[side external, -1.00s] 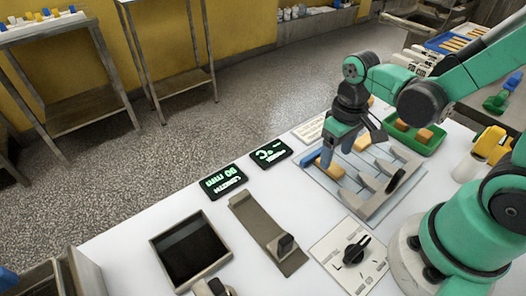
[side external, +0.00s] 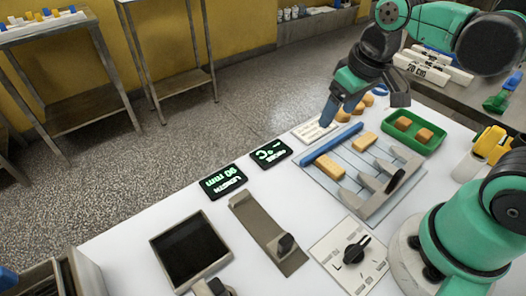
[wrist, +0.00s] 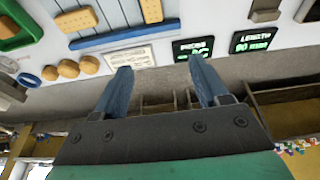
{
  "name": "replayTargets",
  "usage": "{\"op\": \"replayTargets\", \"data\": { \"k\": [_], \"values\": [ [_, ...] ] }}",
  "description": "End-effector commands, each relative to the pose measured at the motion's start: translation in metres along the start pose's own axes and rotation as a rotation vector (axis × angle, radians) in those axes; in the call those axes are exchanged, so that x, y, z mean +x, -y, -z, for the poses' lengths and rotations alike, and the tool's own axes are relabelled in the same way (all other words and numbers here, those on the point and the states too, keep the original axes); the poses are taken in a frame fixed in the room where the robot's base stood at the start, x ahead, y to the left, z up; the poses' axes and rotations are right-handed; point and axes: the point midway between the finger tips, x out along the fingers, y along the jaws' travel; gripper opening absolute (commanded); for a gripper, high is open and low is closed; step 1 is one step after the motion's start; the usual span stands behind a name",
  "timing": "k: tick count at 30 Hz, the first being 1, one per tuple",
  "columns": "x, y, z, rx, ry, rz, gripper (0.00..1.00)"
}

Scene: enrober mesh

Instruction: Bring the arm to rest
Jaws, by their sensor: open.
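My gripper (side external: 358,110) is raised above the far edge of the white table, with its blue fingers spread and nothing between them. In the wrist view my gripper (wrist: 160,82) also shows wide open and empty. Below and to its right is the pale slatted board (side external: 345,180) with grey comb-like bars. An orange-tan bar (side external: 330,166) lies on the left of the board, and another tan block (side external: 365,141) lies near its far side. A blue rod (side external: 332,142) lies along the board's far left edge. The gripper is clear of all of them.
A green tray (side external: 436,143) with tan pieces stands right of the board. Round tan pieces (wrist: 68,69) lie by a white label plate (wrist: 118,59). Two dark displays stand left, one reading LENGTH 90 mm (side external: 223,181). A dial plate (side external: 350,257) is in front.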

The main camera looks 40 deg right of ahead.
Motion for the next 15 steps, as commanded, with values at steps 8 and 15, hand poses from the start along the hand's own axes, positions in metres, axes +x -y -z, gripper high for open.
{"op": "replayTargets", "data": {
  "k": [8,15],
  "values": [
    [-0.004,0.010,0.015,0.003,-0.341,0.011,0.67],
    [-0.004,0.011,0.016,0.004,-0.354,0.011,0.67]
  ]
}}
